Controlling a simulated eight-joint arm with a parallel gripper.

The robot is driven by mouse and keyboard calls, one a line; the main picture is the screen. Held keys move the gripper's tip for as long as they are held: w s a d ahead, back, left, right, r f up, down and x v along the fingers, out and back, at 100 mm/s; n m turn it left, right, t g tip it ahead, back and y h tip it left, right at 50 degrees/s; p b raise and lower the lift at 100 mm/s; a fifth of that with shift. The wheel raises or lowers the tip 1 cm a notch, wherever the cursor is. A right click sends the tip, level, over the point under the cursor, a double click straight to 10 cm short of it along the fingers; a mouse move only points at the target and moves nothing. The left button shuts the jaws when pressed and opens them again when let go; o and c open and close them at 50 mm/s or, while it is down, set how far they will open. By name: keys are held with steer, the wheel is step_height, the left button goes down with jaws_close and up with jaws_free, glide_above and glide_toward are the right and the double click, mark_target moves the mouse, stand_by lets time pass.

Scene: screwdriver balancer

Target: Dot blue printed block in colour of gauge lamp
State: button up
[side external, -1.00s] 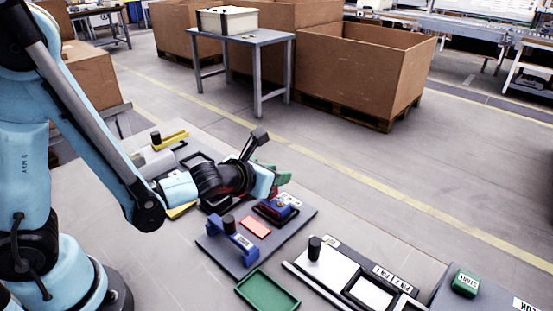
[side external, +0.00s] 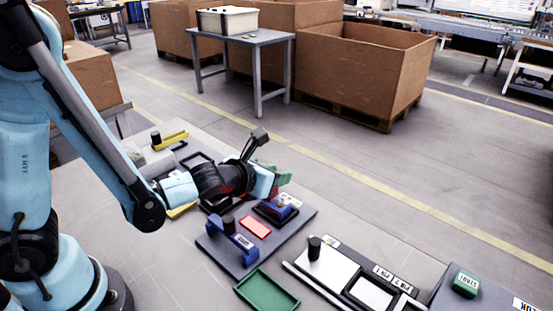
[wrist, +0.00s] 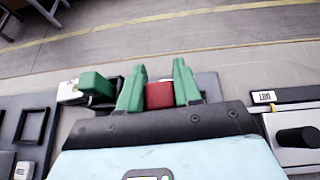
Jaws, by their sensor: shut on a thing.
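The blue printed block (side external: 276,208) sits in a dark frame on a grey plate, under the end of my arm. My gripper (side external: 278,183) is low and just above the block, partly hiding it. In the wrist view my gripper's two green fingers (wrist: 158,80) are shut on a red piece (wrist: 160,95). I cannot tell whether the red piece touches the block. The block is not clear in the wrist view. I cannot make out a lit gauge lamp.
A blue bracket with a black knob (side external: 231,236) and a flat red pad (side external: 255,227) are on the same plate (side external: 233,262). A green tray (side external: 267,291) lies in front. A white panel with a black knob (side external: 314,247) and a green START button (side external: 466,283) are right.

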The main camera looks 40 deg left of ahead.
step_height(320, 180, up, 7)
stand_by(1.1)
steer(key=shift+f, duration=0.1)
steer(key=s+a+f+n+g+y, duration=0.3)
steer(key=s+a+n+g+y, duration=0.75)
steer(key=n, duration=0.65)
steer(key=shift+g+y, duration=0.45)
steer(key=shift+y, duration=0.2)
steer(key=shift+w+a+f, duration=0.25)
steer(key=shift+f, duration=0.8)
steer(key=shift+w+a+f, duration=0.2)
steer(key=shift+w+f, duration=0.1)
steer(key=shift+f, duration=0.8)
steer(key=shift+w+a+f, duration=0.25)
steer(key=shift+f, duration=0.8)
